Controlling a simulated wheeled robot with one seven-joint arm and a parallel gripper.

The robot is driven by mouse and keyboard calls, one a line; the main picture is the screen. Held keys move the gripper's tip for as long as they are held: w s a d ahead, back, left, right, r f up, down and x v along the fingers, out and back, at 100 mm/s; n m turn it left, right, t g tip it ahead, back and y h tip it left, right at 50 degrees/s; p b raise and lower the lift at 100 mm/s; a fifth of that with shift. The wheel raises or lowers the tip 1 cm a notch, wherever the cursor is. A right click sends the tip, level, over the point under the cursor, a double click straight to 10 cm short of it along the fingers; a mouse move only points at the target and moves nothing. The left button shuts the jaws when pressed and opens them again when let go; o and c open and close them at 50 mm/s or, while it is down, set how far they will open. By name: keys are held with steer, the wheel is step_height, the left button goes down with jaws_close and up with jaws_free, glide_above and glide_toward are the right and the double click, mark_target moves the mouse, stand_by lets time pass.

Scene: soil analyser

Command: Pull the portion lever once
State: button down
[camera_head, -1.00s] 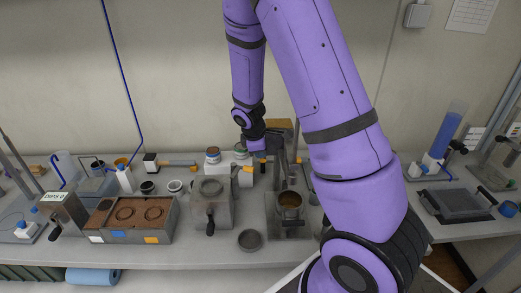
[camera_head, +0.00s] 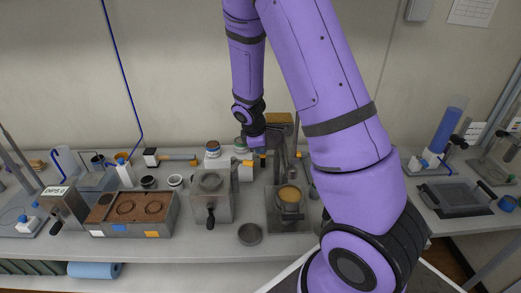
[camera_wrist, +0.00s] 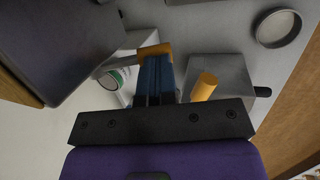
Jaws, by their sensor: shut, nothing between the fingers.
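My gripper (camera_head: 262,152) is in front of the back wall, at the left side of the tall dark grey dispenser (camera_head: 282,160). In the wrist view its dark blue fingers (camera_wrist: 154,72) are together, with nothing visible between them. An orange grip (camera_wrist: 155,50), seemingly that of the portion lever, lies right at the fingertips beside the large dark body (camera_wrist: 60,35). I cannot tell whether they touch. Under the dispenser a metal cup (camera_head: 288,203) shows light brown contents close to its rim. My arm partly hides the right side.
A grey press-like box (camera_head: 211,200) with a black knob stands left of the dispenser. Another orange handle (camera_wrist: 205,87) is close beside my fingers. A round dish (camera_head: 249,235) lies in front. A soil tray (camera_head: 133,220) stands further left.

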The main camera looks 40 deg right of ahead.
steer(key=shift+r, duration=0.35)
steer(key=shift+a+r, duration=0.15)
steer(key=shift+r, duration=0.35)
steer(key=v, duration=1.3)
stand_by(0.4)
